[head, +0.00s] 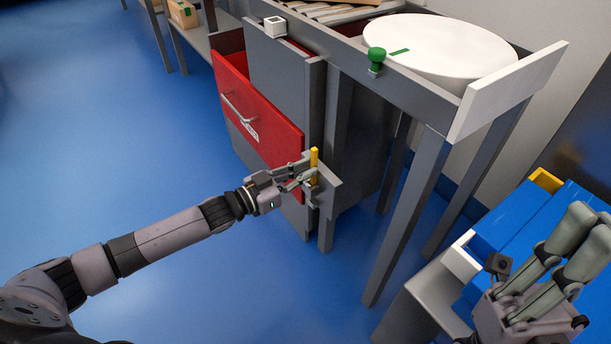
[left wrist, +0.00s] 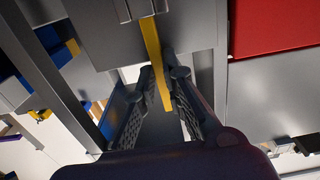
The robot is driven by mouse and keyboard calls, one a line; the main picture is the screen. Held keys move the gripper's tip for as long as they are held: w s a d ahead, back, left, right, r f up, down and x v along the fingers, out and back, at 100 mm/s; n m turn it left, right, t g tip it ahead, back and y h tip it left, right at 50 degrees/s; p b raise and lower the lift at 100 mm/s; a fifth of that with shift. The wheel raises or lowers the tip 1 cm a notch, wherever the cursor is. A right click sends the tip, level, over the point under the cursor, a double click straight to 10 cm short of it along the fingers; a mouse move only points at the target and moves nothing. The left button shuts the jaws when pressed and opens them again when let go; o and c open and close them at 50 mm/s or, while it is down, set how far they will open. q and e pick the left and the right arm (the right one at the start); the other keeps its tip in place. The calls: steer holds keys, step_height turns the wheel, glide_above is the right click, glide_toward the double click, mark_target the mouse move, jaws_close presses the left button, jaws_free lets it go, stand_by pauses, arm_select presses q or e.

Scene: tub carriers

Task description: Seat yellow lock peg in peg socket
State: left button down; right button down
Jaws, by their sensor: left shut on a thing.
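The yellow lock peg (head: 314,163) stands upright beside the grey post at the red drawer's right edge. My left gripper (head: 306,174) is shut on it. In the left wrist view the peg (left wrist: 153,50) runs between the two fingers (left wrist: 160,95), and its far end meets a grey block (left wrist: 134,8), which looks like the peg socket. A grey bracket (head: 327,190) shows beside the peg in the head view. I cannot tell how deep the peg sits. My right gripper (head: 575,245) is at the lower right, its finger gap unclear.
A red drawer front (head: 258,115) with a handle is left of the post. Above are a white block with a dark opening (head: 275,27), a green knob (head: 376,57) and a round white plate (head: 440,45). Blue tubs (head: 530,222) are at the right. Blue floor is free at the left.

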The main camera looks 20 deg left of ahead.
arm_select(q)
steer(key=c, duration=1.7)
jaws_free()
